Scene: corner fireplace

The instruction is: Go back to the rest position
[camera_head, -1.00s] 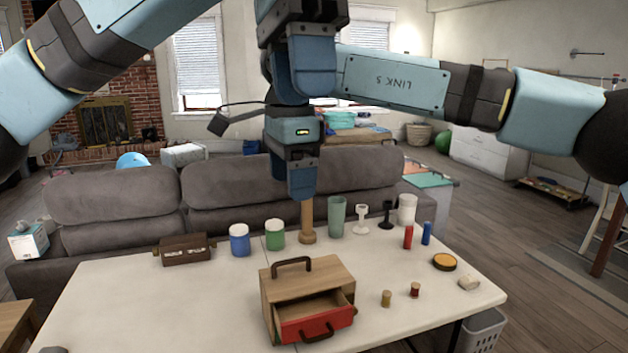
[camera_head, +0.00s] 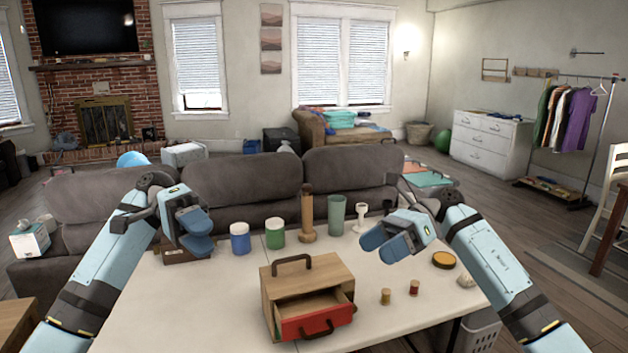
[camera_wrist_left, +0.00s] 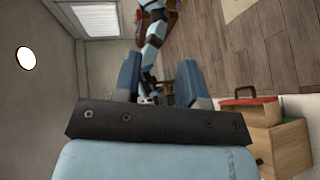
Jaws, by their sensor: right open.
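My left gripper (camera_head: 207,233) is at the left over the back of the white table, in front of the dark brown box (camera_head: 180,257), which it partly hides. Its two blue fingers are apart and nothing is between them; they also stand apart in the left wrist view (camera_wrist_left: 160,80). My right gripper (camera_head: 380,246) is over the right part of the table, open and empty. It hides some of the things behind it. Both grippers are clear of the wooden box (camera_head: 330,272), whose red drawer (camera_head: 316,322) is pulled out.
On the table (camera_head: 190,310) stand a blue jar (camera_head: 240,239), a green jar (camera_head: 275,235), a wooden post (camera_head: 307,215), a green cup (camera_head: 336,214) and a white stemmed item (camera_head: 360,217). Two small spools (camera_head: 386,297) and a round lid (camera_head: 444,260) lie at the right. A grey sofa (camera_head: 240,190) is behind.

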